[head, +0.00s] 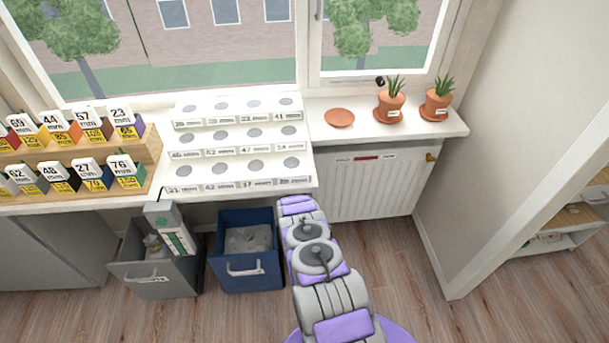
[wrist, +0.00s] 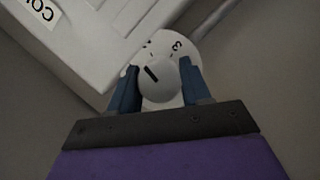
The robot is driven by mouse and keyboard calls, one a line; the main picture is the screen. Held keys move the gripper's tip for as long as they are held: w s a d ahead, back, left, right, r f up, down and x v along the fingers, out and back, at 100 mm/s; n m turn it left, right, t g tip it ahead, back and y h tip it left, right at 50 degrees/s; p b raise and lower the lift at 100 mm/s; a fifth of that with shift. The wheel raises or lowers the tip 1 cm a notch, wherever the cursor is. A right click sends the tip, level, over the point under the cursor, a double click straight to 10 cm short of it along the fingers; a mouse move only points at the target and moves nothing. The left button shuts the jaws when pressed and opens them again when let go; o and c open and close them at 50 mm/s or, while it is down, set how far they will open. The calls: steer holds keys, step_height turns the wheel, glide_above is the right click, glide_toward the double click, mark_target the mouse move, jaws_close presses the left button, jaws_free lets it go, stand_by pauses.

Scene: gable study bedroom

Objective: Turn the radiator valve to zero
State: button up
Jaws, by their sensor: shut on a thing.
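The radiator valve (wrist: 160,85) is a round white knob with a short black pointer line, in the middle of the wrist view. Behind it is a pale dial plate (wrist: 182,48) with a "3" at its upper right; another mark is partly covered. My gripper (wrist: 160,88) has its two blue fingers on either side of the knob, shut on it. The white radiator (head: 368,185) stands under the window sill in the head view, and its edge shows in the wrist view (wrist: 105,40). In the head view my arm hides my gripper and I cannot make out the valve.
A blue bin (head: 247,278) and a grey bin (head: 160,270) stand left of my arm. Wood floor is clear to the right.

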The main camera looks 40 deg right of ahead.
steer(key=shift+s+f, duration=0.1)
steer(key=shift+f, duration=0.05)
steer(key=o, duration=0.7)
steer(key=shift+o, duration=0.2)
steer(key=shift+d, duration=0.1)
steer(key=p+v, duration=0.4)
steer(key=v, duration=1.3)
steer(key=shift+p, duration=0.4)
